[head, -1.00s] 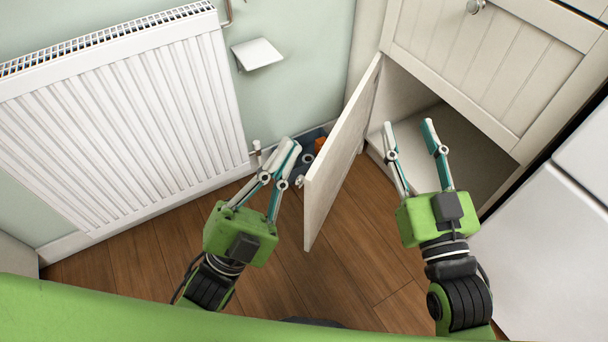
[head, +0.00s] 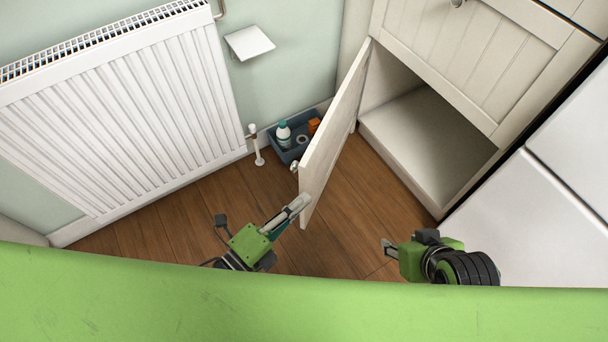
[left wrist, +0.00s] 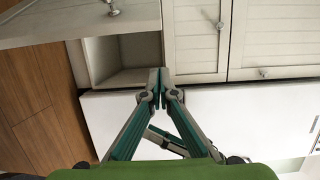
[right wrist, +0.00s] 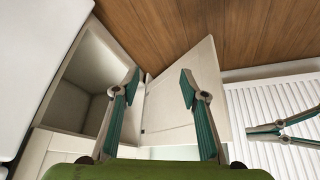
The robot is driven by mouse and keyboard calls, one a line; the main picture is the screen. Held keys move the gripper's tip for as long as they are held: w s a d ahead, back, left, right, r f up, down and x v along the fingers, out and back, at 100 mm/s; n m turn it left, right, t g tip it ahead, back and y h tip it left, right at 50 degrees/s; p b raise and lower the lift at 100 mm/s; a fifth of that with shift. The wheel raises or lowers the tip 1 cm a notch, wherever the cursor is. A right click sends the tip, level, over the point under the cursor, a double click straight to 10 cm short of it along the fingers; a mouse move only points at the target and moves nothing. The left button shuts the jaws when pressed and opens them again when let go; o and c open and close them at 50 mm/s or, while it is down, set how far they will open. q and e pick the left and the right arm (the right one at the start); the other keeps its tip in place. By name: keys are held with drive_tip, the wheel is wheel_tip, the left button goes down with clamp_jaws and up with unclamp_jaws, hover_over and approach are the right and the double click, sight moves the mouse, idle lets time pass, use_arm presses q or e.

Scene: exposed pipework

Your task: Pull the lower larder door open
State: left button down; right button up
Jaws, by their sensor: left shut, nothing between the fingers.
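The lower larder door (head: 335,130) is a cream panel standing swung out from the open lower larder (head: 425,135). Its knob (head: 294,167) is on its left face. My left gripper (head: 303,200) is shut and empty near the door's near edge in the head view; I cannot tell whether it touches. In the left wrist view its fingertips (left wrist: 160,78) meet, and the door (left wrist: 60,22) with its knob (left wrist: 112,8) is at top left. My right gripper (head: 388,247) is right of the door, low and clear of it. In the right wrist view its fingers (right wrist: 160,84) are apart and empty.
A white radiator (head: 120,120) is on the left wall, with a pipe valve (head: 255,145) beside it. A blue-grey crate (head: 288,153) with a bottle stands behind the door. White fronts (head: 540,220) are at right. Wooden floor (head: 345,225) is free below the door.

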sight(304, 177)
use_arm(q)
drive_tip(key=w, duration=0.3)
drive_tip(key=w+b, duration=0.1)
drive_tip(key=w, duration=0.2)
drive_tip(key=shift+w+d, duration=0.2)
drive_tip(key=shift+w, duration=0.05)
use_arm(e)
drive_tip(key=w+a+r+t+y, duration=0.1)
drive_tip(key=w+a+r+t, duration=0.1)
drive_tip(key=w, duration=0.4)
drive_tip(key=shift+w+r+t, duration=0.35)
drive_tip(key=shift+r+t, duration=0.35)
drive_tip(key=shift+r, duration=0.1)
drive_tip(key=shift+a, duration=0.1)
